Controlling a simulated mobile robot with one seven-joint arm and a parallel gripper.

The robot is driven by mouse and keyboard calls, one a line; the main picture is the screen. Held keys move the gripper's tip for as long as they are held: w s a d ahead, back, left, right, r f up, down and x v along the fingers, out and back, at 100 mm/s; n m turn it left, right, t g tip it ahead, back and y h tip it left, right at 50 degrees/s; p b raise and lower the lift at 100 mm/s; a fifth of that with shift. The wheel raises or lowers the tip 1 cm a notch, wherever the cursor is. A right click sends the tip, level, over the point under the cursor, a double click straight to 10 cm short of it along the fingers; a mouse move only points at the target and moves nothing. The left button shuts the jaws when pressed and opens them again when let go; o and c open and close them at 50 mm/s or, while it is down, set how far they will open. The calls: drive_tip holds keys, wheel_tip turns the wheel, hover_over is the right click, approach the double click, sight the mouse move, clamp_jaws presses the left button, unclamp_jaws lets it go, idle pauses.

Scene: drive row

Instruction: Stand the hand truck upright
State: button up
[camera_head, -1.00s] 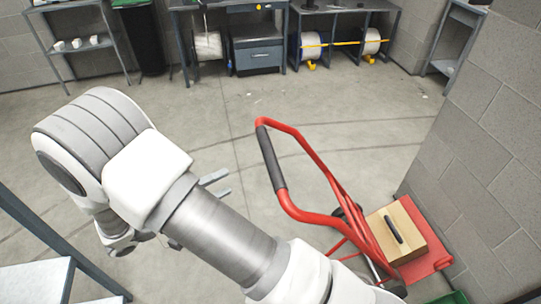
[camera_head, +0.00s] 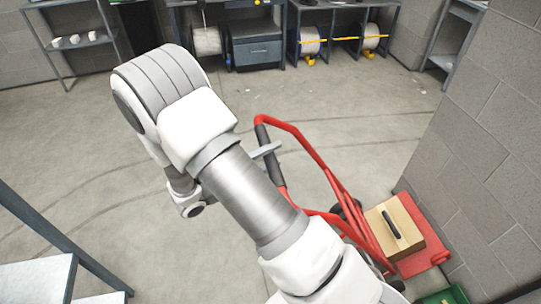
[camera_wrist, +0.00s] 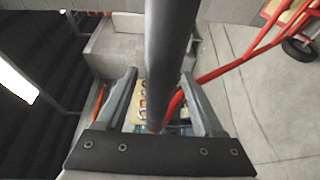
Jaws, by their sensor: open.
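The red hand truck (camera_head: 312,152) leans, with its handle out to the left and its red toe plate (camera_head: 428,256) by the right wall. A wooden box (camera_head: 408,222) with a black handle sits on the plate. My gripper (camera_head: 266,150) is at the black grip (camera_head: 278,172) on the handle; the arm hides most of it and part of the frame. In the wrist view, my gripper (camera_wrist: 159,76) is open with the dark grip (camera_wrist: 168,50) running between its fingers. I cannot tell whether they touch it. A wheel (camera_wrist: 299,49) shows at the upper right.
A block wall (camera_head: 500,150) stands close on the right. A green bin (camera_head: 447,297) is at the bottom right. A shelf unit (camera_head: 65,275) is at the lower left. Benches with reels (camera_head: 310,42) line the back. The middle floor is clear.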

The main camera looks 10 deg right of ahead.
drive_tip(key=shift+c, duration=0.2)
clamp_jaws()
idle(1.1)
